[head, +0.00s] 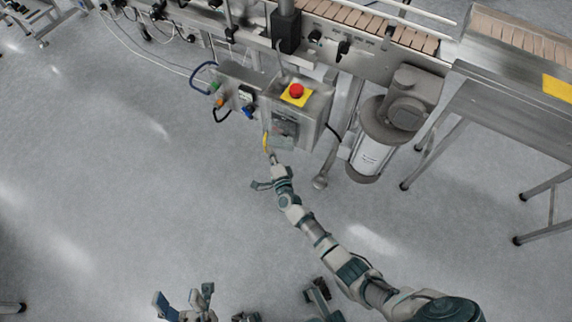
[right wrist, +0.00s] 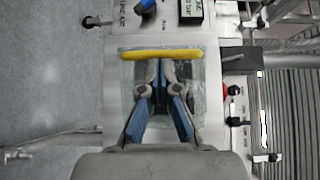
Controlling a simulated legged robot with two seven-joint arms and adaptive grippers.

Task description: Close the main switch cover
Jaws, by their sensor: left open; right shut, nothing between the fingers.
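The main switch cover (head: 284,127) is a clear, greenish panel on the front of a grey control box. Its yellow edge (head: 265,142) shows at its left in the head view. In the right wrist view the yellow edge (right wrist: 160,54) runs level across the top of the clear panel. My right gripper (head: 273,159) is shut and empty, close to the cover. Its fingertips (right wrist: 160,63) appear just below the yellow edge; I cannot tell whether they touch. The cover's exact angle is unclear. My left gripper (head: 186,299) is open and empty, low in the head view, far from the box.
A red emergency button (head: 297,90) on a yellow plate sits on the control box (head: 318,103). A motor (head: 379,135) hangs to its right under the conveyor (head: 375,30). Blue and black cables loop at the box's left. The floor to the left is clear.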

